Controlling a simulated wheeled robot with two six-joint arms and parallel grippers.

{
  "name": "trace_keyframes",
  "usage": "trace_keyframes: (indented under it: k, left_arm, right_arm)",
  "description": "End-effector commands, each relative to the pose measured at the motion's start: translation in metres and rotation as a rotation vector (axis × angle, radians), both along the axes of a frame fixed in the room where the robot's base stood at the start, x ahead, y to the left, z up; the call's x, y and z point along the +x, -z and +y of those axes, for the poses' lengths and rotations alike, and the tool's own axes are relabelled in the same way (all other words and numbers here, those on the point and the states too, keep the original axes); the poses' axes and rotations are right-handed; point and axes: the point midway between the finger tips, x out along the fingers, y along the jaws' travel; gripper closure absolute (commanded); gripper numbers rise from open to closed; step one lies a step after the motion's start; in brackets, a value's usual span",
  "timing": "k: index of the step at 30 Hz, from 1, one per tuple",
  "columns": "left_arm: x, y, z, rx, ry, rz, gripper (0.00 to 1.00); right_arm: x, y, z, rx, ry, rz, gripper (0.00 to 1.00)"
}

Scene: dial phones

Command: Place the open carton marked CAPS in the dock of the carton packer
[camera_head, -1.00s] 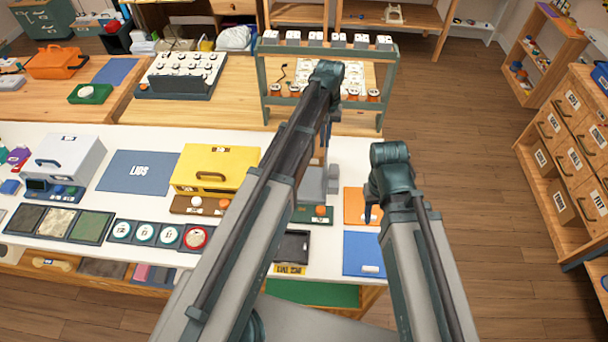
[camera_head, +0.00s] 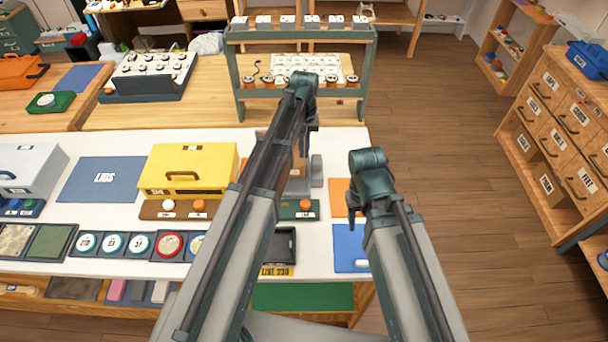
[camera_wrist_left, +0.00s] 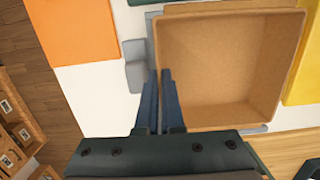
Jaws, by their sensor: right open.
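An open, empty tan carton (camera_wrist_left: 230,65) fills the right of the left wrist view, its mouth facing the camera. No label shows there. In the head view only a strip of the carton (camera_head: 300,163) shows beside my left arm. My left gripper (camera_wrist_left: 160,75) has its two blue fingers close together on either side of the carton's wall. Grey parts of the packer (camera_wrist_left: 135,65) stand beside the carton, and grey shows just past its rim; I cannot tell whether it is fully seated in the dock. My right gripper (camera_head: 355,222) hangs open and empty over the table's right side.
A yellow case (camera_head: 187,165) stands left of the carton. A green button plate (camera_head: 306,209), a dark tray (camera_head: 282,245), an orange sheet (camera_head: 340,195) and a blue sheet (camera_head: 345,250) lie nearby. A rack (camera_head: 300,35) stands behind.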

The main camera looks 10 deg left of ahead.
Motion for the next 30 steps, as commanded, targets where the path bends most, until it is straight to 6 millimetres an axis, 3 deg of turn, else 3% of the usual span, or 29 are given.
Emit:
trace_keyframes:
  k: [1, 4, 14, 24, 30]
  left_arm:
    - [0.000, 0.018, 0.000, 0.000, 0.000, 0.000, 1.00]
    - [0.000, 0.030, 0.000, 0.000, 0.000, 0.000, 1.00]
    - [0.000, 0.037, 0.000, 0.000, 0.000, 0.000, 1.00]
    - [0.000, 0.077, 0.000, 0.000, 0.000, 0.000, 1.00]
    - [0.000, 0.076, 0.000, 0.000, 0.000, 0.000, 1.00]
  right_arm:
    - [0.000, 0.018, 0.000, 0.000, 0.000, 0.000, 0.50]
    - [0.000, 0.030, 0.000, 0.000, 0.000, 0.000, 0.50]
    - [0.000, 0.037, 0.000, 0.000, 0.000, 0.000, 0.50]
    - [0.000, 0.077, 0.000, 0.000, 0.000, 0.000, 0.50]
    - [0.000, 0.076, 0.000, 0.000, 0.000, 0.000, 0.50]
